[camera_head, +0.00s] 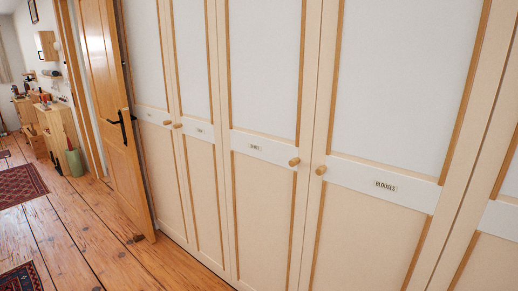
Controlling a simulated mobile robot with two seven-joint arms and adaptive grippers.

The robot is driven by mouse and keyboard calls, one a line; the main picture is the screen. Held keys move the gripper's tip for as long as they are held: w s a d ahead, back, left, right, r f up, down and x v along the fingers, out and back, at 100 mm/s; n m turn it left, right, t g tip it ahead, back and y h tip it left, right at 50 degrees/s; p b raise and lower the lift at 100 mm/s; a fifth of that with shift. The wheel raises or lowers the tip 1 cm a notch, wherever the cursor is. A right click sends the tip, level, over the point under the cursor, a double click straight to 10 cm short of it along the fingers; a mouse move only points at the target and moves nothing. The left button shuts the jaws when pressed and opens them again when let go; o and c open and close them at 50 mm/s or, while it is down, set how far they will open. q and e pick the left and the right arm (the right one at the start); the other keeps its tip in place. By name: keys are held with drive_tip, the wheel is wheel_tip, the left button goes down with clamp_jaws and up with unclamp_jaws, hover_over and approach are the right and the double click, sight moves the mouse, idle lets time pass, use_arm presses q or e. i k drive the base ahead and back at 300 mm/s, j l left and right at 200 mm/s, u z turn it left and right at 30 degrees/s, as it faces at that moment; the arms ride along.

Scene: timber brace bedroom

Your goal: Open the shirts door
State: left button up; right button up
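A row of tall cream wardrobe doors with pale upper panels fills the middle and right of the view, all shut. One door (262,205) carries a small label (255,147), too small to read surely, and a round wooden knob (294,161) at its right edge. The door (372,235) to its right has a label reading BLOUSES (385,186) and a knob (320,170) at its left edge. Narrower doors further left have a label (200,131) I cannot read and two close knobs (177,125). I cannot tell which door is the shirts door. Neither gripper is in view.
An orange wooden room door (108,95) with a black handle (122,120) stands ajar left of the wardrobe. Wooden cabinets (62,128) are beyond it. Patterned rugs (18,186) lie on the plank floor (85,235), which is otherwise clear.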

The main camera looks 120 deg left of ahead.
sight(269, 53)
drive_tip(key=u, duration=3.85)
